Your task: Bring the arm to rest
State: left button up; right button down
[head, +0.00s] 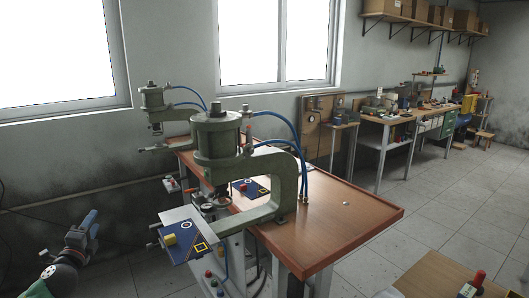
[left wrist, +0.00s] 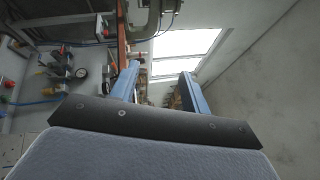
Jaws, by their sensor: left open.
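My left gripper (head: 88,222) is at the lower left of the head view, left of the pneumatic press and apart from it. In the left wrist view its two blue fingers (left wrist: 158,86) stand wide apart with nothing between them. The green twin press (head: 217,140) stands on the wooden table (head: 345,215), with blue hoses running from it. A blue plate (head: 186,240) with a yellow block and a yellow square outline sits at the press's front. My right gripper is not in view.
A second press head (head: 152,97) is behind, near the window wall. A wooden surface with a red-knobbed item (head: 473,284) is at the lower right. Workbenches (head: 395,118) line the far wall. The grey floor (head: 450,185) right of the table is clear.

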pick_arm(q)
jog(key=s+d+f+n+g+y, duration=0.2)
jog(key=s+d+f+n+g, duration=0.3)
jog(key=s+f+n, duration=0.4)
jog(key=s+d+f+n+g+y, duration=0.2)
jog(key=s+d+f+n+g, duration=0.35)
jog(key=f, duration=0.45)
jog(key=s+d+f+n+g+h, duration=0.1)
jog(key=s+d+f, duration=0.3)
jog(key=s+d, duration=0.5)
jog(key=s+d+f+n+g+h, duration=0.1)
jog(key=s+d+f+g+h, duration=0.2)
jog(key=s+d, duration=0.6)
jog(key=s+d+f+n+g+h, duration=0.1)
jog(key=s+d+f+g+h, duration=0.2)
jog(key=s+d+f, duration=0.4)
jog(key=s+d, duration=0.3)
jog(key=s, duration=0.2)
jog(key=shift+s+f+p, duration=0.15)
jog(key=shift+s+p, duration=0.05)
jog(key=shift+p, duration=0.15)
jog(key=shift+g, duration=0.25)
